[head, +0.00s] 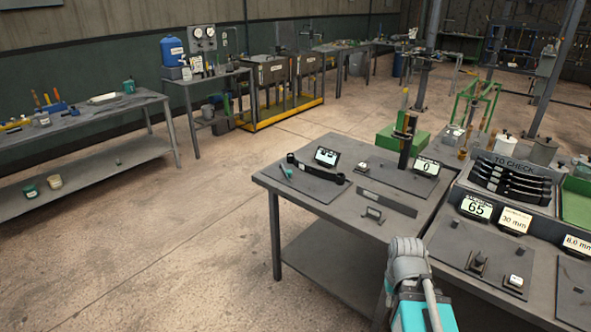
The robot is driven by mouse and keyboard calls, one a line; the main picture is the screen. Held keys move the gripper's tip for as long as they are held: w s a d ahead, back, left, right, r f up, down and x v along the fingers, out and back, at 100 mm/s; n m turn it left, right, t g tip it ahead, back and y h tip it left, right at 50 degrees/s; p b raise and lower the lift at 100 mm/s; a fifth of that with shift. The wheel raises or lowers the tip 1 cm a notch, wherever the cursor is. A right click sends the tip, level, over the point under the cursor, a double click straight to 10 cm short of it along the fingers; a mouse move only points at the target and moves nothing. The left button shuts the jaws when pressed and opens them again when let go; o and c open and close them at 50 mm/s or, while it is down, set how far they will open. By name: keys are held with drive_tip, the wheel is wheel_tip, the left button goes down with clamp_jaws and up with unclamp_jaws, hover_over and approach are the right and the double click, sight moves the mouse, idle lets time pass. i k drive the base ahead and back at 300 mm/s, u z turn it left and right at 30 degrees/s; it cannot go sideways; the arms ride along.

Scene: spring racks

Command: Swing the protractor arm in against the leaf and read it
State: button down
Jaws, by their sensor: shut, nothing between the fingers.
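A dark curved leaf (318,172) with an eye at its left end lies at the left of the grey table (340,208). A small device with a lit screen (326,157) stands just behind it; its reading is too small to make out. A second display (427,167) at the table's back right reads 0. A flat dark bar (386,202) lies to the right of the leaf. I cannot tell which part is the protractor arm, or whether anything touches the leaf. My arm rises at the bottom of the head view, in front of the table.
A rack marked TO CHECK (500,164) holds several stacked leaves at the right. Cards reading 65 (476,208) and 30 mm (515,220) stand before it. Open floor (170,250) lies left, before a bench (90,178).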

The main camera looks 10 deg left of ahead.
sight(288, 172)
drive_tip(key=u, duration=0.15)
drive_tip(key=i, duration=0.85)
drive_tip(key=u, duration=0.6)
